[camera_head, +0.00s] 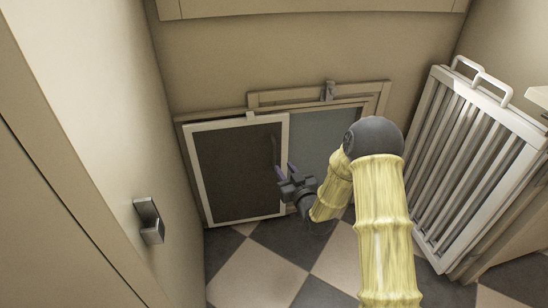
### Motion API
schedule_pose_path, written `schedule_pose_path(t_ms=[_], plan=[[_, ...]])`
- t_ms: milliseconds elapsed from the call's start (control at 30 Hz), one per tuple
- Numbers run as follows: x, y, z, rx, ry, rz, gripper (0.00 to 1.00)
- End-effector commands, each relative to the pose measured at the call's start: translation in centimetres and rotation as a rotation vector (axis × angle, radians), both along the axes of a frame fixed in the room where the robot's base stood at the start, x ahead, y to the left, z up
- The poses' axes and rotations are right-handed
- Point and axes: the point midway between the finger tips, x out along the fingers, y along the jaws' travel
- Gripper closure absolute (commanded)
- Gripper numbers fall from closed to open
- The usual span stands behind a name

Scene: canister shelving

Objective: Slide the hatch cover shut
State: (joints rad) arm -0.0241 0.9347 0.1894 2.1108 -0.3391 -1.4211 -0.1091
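A hatch cover, a dark panel in a white frame (206,128), stands upright against the low back wall at the left. To its right is a grey panel or opening (318,132) in a beige wooden frame (372,102); I cannot tell which it is. My arm hides the lower right of this part. I cannot tell whether a finger touches the frame.
A white slatted rack (466,150) with two loop handles leans at the right. A pale cabinet side with a metal handle (149,220) stands close at the left. A small latch-like piece (329,91) sits on the beige frame's top. The checkered floor (262,268) is clear in front.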

Motion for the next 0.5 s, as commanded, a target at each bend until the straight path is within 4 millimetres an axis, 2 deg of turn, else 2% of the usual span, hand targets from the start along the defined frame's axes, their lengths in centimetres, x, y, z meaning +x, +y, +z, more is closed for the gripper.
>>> schedule_pose_path(t_ms=[300,500], plan=[[5.0,2.6,-0.3,0.001,-0.005,0.0,0.71],[7.4,3.9,-0.2,0.001,-0.003,0.0,0.71]])
